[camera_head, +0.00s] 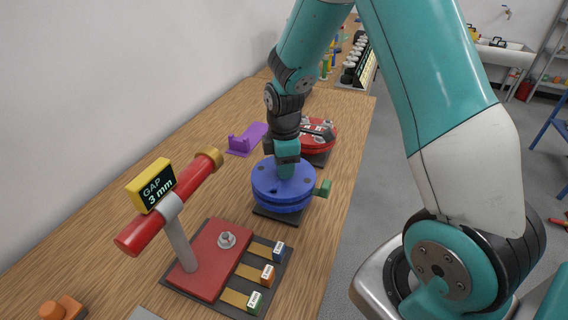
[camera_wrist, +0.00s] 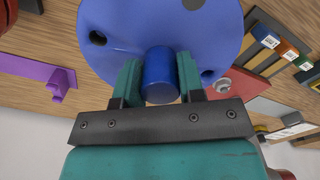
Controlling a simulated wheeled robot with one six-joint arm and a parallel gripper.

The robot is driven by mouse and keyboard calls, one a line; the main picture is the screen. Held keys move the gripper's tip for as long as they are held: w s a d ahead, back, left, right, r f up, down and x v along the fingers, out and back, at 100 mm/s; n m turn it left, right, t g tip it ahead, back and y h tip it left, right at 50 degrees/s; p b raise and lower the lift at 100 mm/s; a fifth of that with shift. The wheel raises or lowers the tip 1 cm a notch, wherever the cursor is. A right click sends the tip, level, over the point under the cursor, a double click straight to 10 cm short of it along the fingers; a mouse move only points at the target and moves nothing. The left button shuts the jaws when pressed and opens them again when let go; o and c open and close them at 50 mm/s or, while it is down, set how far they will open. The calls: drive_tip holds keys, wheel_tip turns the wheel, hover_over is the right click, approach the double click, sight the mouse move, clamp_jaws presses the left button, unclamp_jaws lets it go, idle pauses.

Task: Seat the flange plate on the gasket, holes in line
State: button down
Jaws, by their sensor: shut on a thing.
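The blue flange plate (camera_head: 268,178) is a round disc over a similar blue round body (camera_head: 284,206) on a dark base. A thin dark line shows between them; I cannot tell whether they touch, and no gasket can be made out. In the wrist view the plate (camera_wrist: 135,25) shows dark holes near its rim and a blue knob (camera_wrist: 159,78) in its middle. My gripper (camera_wrist: 159,84) is shut on this knob, a finger on each side; it also shows in the head view (camera_head: 286,170). Whether the holes line up below is hidden.
A green tab (camera_head: 322,188) juts right from the blue body. A red round unit (camera_head: 320,137) stands behind, a purple bracket (camera_head: 247,138) at back left. A red gauge stand (camera_head: 212,262) marked "GAP 3 mm" with labelled strips stands in front. Bare wood lies left.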

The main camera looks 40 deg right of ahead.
drive_tip(key=shift+f+b, duration=0.35)
drive_tip(key=shift+f, duration=0.15)
drive_tip(key=c, duration=0.6)
unclamp_jaws()
drive_tip(key=shift+c, duration=0.2)
drive_tip(key=shift+s, duration=0.1)
drive_tip(key=shift+r+p, duration=3.4)
drive_tip(key=shift+r, duration=0.6)
drive_tip(key=shift+a, duration=0.1)
